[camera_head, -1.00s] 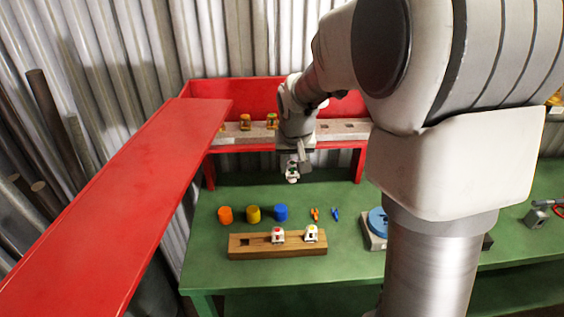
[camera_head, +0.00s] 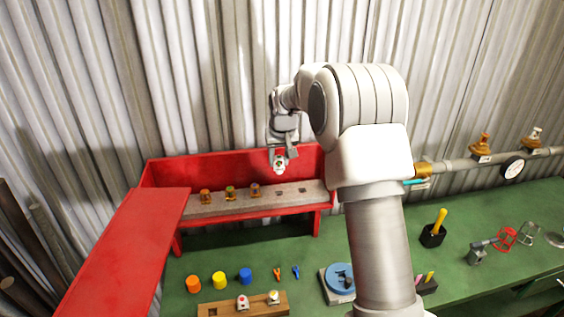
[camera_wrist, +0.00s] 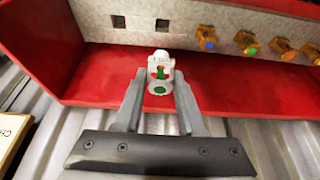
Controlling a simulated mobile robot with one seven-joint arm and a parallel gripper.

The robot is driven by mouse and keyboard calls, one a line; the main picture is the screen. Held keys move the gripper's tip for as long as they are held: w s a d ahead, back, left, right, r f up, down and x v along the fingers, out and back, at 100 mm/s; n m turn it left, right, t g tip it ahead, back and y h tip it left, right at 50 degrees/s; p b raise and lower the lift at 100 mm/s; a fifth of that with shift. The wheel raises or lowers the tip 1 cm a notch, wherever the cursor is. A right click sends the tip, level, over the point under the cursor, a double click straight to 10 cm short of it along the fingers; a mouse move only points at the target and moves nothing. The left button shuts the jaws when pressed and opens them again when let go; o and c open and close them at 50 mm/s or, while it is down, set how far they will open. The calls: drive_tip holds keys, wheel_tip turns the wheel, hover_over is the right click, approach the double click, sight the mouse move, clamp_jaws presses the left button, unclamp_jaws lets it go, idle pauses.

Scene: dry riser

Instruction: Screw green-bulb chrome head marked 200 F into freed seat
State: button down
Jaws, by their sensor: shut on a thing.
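My gripper (camera_head: 280,162) is shut on a small white-chrome head (camera_wrist: 160,75) with a green bulb and a green spot at its near end. I cannot read the marking on it. The head is held in the air in front of the red shelf unit (camera_head: 158,174). A pale rail (camera_head: 320,186) in the unit carries several brass heads (camera_head: 230,193). In the wrist view they show blue, green and orange bulbs (camera_wrist: 207,39). Two empty square seats, one here (camera_wrist: 162,24) and one here (camera_wrist: 118,21), lie beside them, beyond the held head.
On the green bench (camera_head: 450,220) a wooden block (camera_head: 225,309) holds a red-marked (camera_head: 243,302) and a yellow-marked chrome head (camera_head: 274,297). A red panel (camera_head: 120,250) rises left. Pipework (camera_head: 455,165) lies right.

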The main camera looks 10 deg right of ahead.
sight(280, 169)
drive_tip(key=shift+f, duration=0.1)
idle(0.4)
drive_tip(key=shift+f+b, duration=2)
drive_tip(key=shift+f, duration=0.7)
drive_tip(key=shift+f+b, duration=1.2)
drive_tip(key=shift+f, duration=0.5)
drive_tip(key=m+h, duration=0.1)
drive_tip(key=m, duration=0.3)
drive_tip(key=shift+m+h, duration=0.4)
drive_tip(key=shift+w+m, duration=0.1)
drive_tip(key=shift+m, duration=0.4)
